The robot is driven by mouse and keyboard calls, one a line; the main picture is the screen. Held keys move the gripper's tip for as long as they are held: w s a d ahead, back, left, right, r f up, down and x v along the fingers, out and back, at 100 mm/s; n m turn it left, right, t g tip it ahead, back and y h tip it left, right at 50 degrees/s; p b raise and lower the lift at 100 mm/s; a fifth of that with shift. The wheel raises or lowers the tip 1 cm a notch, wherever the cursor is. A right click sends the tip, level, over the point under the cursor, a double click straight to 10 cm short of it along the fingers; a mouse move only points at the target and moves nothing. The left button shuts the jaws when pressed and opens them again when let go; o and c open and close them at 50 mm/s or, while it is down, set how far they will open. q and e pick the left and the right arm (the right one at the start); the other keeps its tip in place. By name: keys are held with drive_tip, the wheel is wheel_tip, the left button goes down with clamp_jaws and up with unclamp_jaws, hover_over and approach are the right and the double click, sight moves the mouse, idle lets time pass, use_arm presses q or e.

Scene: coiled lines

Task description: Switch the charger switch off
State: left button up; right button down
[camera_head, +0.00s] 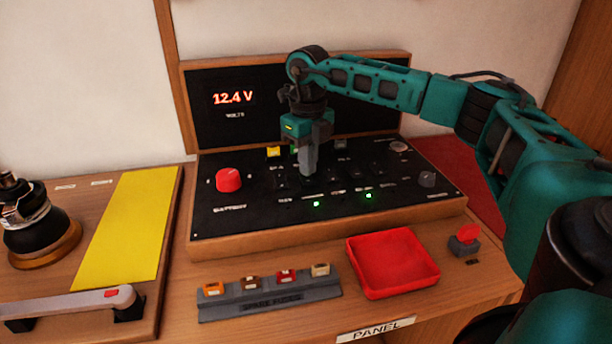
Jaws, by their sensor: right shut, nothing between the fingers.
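The black control panel (235,208) sits in a wooden frame on the counter. It carries rows of small switches with labels too small to read, so I cannot tell which is the charger switch. Two green lights glow at the panel's front, a left light (316,204) and a right light (368,196). My right gripper (307,170) is shut and empty, pointing down at the middle of the panel among the switches. It hides part of the switch row, and I cannot tell whether its tips touch a switch. My left gripper is out of view.
A red battery knob (229,180) is on the panel's left, below a display (233,98) reading 12.4 V. In front are a spare fuse rack (270,305), an empty red tray (393,263) and a small red-topped switch (465,238). A yellow mat (125,230) lies left.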

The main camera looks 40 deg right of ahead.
sight(308, 180)
drive_tip(key=shift+f, duration=0.35)
idle(0.4)
drive_tip(key=shift+f+b, duration=0.45)
drive_tip(key=shift+f, duration=0.05)
drive_tip(key=shift+s+f, duration=0.1)
drive_tip(key=shift+f, duration=0.15)
idle(0.5)
drive_tip(key=shift+r+p, duration=0.85)
drive_tip(key=shift+r, duration=0.05)
wheel_tip(308, 180, up, 3)
drive_tip(key=shift+f+p, duration=0.1)
drive_tip(key=shift+p, duration=1.15)
drive_tip(key=shift+r+p, duration=1.1)
drive_tip(key=shift+r, duration=0.2)
drive_tip(key=shift+f, duration=0.1)
